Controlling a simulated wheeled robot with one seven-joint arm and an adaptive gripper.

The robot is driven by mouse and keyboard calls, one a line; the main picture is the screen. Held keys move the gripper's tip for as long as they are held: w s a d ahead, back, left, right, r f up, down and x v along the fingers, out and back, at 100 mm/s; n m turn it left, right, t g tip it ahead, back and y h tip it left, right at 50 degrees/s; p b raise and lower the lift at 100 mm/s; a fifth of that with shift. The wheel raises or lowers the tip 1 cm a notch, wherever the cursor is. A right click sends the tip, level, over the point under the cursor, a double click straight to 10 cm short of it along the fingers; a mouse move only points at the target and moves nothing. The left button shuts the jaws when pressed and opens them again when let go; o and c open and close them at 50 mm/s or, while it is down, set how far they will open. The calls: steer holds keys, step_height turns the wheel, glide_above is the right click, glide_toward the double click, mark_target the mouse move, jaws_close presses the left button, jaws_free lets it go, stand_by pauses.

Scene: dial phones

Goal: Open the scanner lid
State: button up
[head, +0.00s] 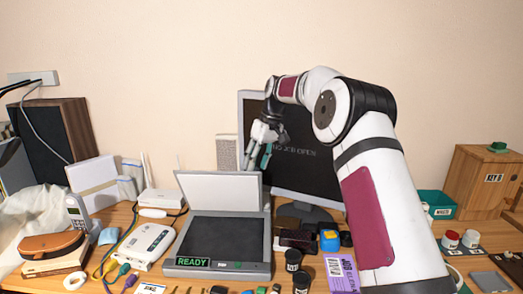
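The scanner (217,245) stands on the desk at the front centre, with a dark glass bed and a green READY display on its front edge. Its pale lid (220,189) is raised and stands roughly upright at the back of the bed. My gripper (257,161) hangs just above the lid's top right corner, in front of the monitor. Its fingers point down and look apart, with nothing seen between them. I cannot tell whether a finger touches the lid.
A monitor (322,165) stands behind the scanner. A white device (145,245) with cables lies to the left, beside a cordless phone (77,212). Dark jars (293,259) and small boxes crowd the right side. A wooden key box (485,185) stands far right.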

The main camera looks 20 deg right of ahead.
steer(key=v, duration=1.1)
steer(key=shift+r, duration=0.3)
steer(key=shift+s, duration=0.1)
steer(key=s+a+r+h+p, duration=0.1)
steer(key=s+a+r, duration=0.25)
steer(key=s, duration=0.35)
steer(key=s+a+r+m+t+h+p, duration=0.1)
steer(key=s+a+r, duration=0.25)
steer(key=s, duration=0.45)
steer(key=s+a+r+h+p, duration=0.1)
steer(key=s+a+r+p, duration=0.1)
steer(key=s+r, duration=0.35)
steer(key=s+f+m+p, duration=0.1)
steer(key=s+f, duration=0.3)
steer(key=s, duration=0.5)
steer(key=s+f+m+t+p, duration=0.1)
steer(key=s+f, duration=0.3)
steer(key=s, duration=0.6)
steer(key=s+f+m+p, duration=0.1)
steer(key=s+f, duration=0.4)
steer(key=s, duration=0.5)
steer(key=shift+a+t, duration=0.3)
steer(key=shift+a, duration=0.1)
steer(key=shift+r, duration=0.1)
steer(key=shift+c, duration=0.2)
steer(key=shift+c, duration=1.3)
